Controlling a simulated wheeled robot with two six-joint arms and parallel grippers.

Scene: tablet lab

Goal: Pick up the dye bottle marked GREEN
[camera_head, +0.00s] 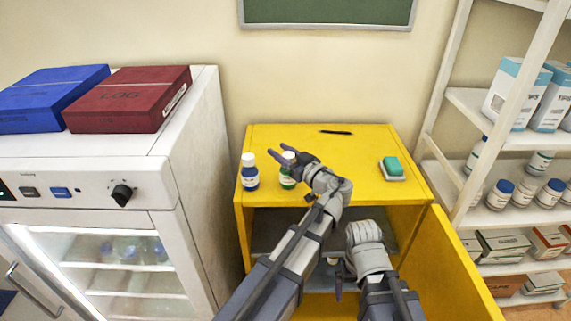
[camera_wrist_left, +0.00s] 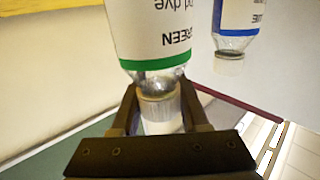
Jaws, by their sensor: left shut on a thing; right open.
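The green-marked dye bottle (camera_head: 287,181) is at the left part of the yellow cabinet's top. In the left wrist view the bottle (camera_wrist_left: 155,35) appears upside down, with a green band, the word GREEN and a white cap. My left gripper (camera_head: 282,155) is shut on this bottle at its cap, partly covering it in the head view. I cannot tell whether its base touches the top. A blue-marked dye bottle (camera_head: 250,174) with a white cap stands upright just left of it. My right gripper (camera_head: 343,276) is open and empty, low in front of the cabinet.
The yellow cabinet (camera_head: 379,137) holds a dark pen (camera_head: 336,132) and a green-and-white eraser (camera_head: 393,168) on top; its front is open. A white fridge (camera_head: 185,151) with blue and red boxes stands left. A shelf rack (camera_head: 449,120) with bottles and boxes stands right.

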